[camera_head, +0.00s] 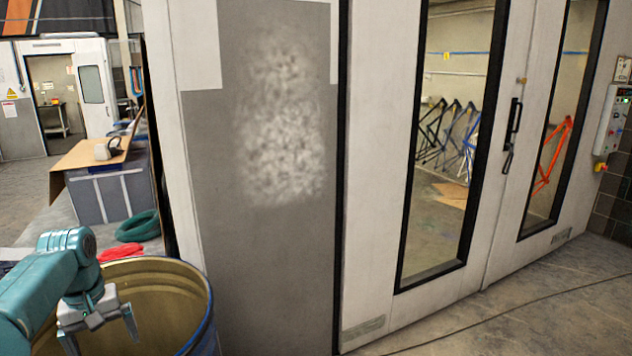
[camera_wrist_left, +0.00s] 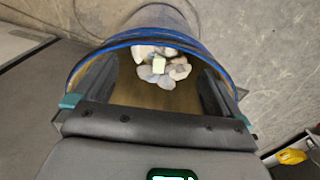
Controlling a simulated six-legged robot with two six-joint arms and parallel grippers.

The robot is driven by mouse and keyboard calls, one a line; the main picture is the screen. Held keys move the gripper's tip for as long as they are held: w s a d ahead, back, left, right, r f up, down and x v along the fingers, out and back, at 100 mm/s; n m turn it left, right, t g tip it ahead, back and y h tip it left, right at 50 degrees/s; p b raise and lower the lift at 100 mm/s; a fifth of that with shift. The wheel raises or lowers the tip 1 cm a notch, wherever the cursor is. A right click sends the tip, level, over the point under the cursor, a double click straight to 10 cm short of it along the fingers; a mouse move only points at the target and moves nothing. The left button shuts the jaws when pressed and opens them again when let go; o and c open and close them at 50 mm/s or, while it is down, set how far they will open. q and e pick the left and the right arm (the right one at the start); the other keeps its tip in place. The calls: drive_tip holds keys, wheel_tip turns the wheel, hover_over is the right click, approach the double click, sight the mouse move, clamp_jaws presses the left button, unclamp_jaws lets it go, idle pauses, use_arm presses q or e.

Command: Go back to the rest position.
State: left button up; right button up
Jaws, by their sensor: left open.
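My left gripper (camera_head: 99,338) is open and empty at the lower left of the head view, over the mouth of a large drum (camera_head: 205,312). In the left wrist view the two dark fingers stand wide apart, with nothing between them. The drum's blue rim (camera_wrist_left: 140,38) curves around beyond the fingers there. Pale crumpled pieces (camera_wrist_left: 180,71) and a small whitish block (camera_wrist_left: 159,64) lie inside the drum. My right gripper is in neither view.
A grey panel (camera_head: 265,250) with a mottled white patch stands right of the drum. Glazed booth doors (camera_head: 375,190) are farther right, with bicycle frames behind the glass. A cardboard-topped box (camera_head: 95,152) and a green hose coil (camera_head: 138,226) are behind. A cable (camera_head: 505,323) crosses the floor.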

use_arm(q)
drive_tip(key=s+d+f+m+h, duration=0.1)
drive_tip(key=s+d+f+m, duration=0.1)
drive_tip(key=d+f, duration=1)
drive_tip(key=s+d+f+m+h, duration=0.15)
drive_tip(key=d+f, duration=0.55)
drive_tip(key=f, duration=0.8)
drive_tip(key=s+d+f, duration=0.2)
drive_tip(key=s+d, duration=0.1)
drive_tip(key=s, duration=0.4)
drive_tip(key=s+d+f+m+h, duration=0.1)
drive_tip(key=s+d+f, duration=0.2)
drive_tip(key=s, duration=0.3)
drive_tip(key=s+d+f+m, duration=0.1)
drive_tip(key=s+d+f, duration=0.1)
drive_tip(key=s+d, duration=0.3)
drive_tip(key=s, duration=0.2)
drive_tip(key=shift+s+f, duration=0.3)
drive_tip(key=shift+f, duration=0.05)
